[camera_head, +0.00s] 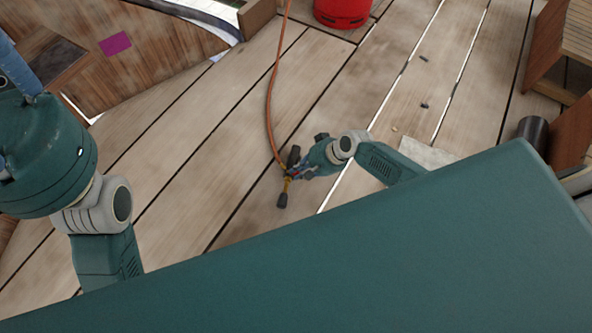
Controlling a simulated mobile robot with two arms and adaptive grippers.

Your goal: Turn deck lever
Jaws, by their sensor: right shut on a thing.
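My right gripper (291,173) is low over the deck near the picture's middle. It is shut on a small yellow-and-dark thing (284,189) with a dark knob-like end pointing down in the picture. An orange hose or cable (268,110) runs from the top edge to this spot. I cannot tell whether the held thing is the deck lever, and no other lever is clear. The fingers partly hide it. My left arm (45,150) fills the left side, but its gripper is out of the picture.
A red round container (342,10) stands at the top. Wooden furniture (572,45) and a dark cylinder (533,132) are at the right. A wooden panel with a purple patch (115,43) is at upper left. The plank deck (190,165) between is mostly clear, with small dark bits (424,105).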

